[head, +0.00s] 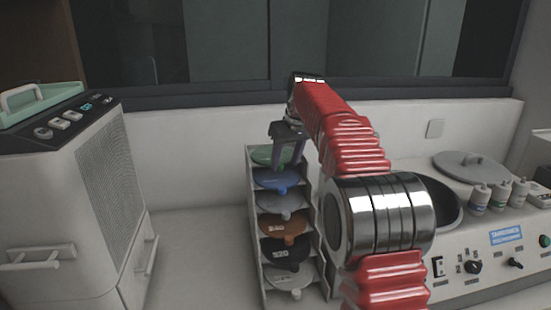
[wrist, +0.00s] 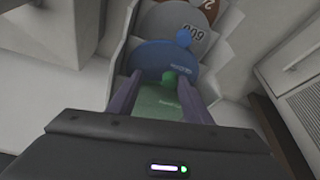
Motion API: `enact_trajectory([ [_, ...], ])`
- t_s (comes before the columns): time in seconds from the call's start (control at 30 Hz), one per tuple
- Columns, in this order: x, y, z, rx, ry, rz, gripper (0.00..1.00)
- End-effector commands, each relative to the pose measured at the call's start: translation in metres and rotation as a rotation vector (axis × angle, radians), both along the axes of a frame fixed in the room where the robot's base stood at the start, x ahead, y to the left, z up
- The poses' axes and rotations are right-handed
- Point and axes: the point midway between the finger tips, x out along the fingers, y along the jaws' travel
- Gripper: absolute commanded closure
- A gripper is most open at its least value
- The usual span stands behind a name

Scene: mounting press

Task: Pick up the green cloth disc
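The green cloth disc (head: 260,156) lies in the top slot of a white stepped rack (head: 254,222) in the head view, partly hidden by my gripper (head: 288,155). In the wrist view the green disc (wrist: 158,101) shows between the two purple fingers of my gripper (wrist: 161,84). Its small green knob (wrist: 169,77) sticks out near the fingertips, between them. The fingers are apart, one on each side of the knob, with visible space around it. I cannot tell their exact height relative to the disc.
Below the green disc, the rack holds blue (head: 277,180), grey (head: 283,202), orange (head: 285,227), black (head: 287,253) and lower grey discs (head: 290,278). A control console (head: 490,265) with bottles stands right. A white cabinet machine (head: 70,200) stands left. Bare counter lies between cabinet and rack.

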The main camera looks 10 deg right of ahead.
Motion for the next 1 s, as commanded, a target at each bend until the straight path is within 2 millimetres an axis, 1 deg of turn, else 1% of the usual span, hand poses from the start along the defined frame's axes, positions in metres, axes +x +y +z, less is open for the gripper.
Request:
enact_trajectory([
  [0.03,0.0000,0.0001,0.0000,0.000,0.000,0.000,0.59],
  [0.07,0.0000,0.0001,0.0000,0.000,0.000,0.000,0.61],
  [0.6,0.0002,0.0003,-0.0001,0.000,-0.001,0.000,0.99],
  [1.0,0.0004,0.0003,0.0007,0.001,-0.002,0.000,1.00],
])
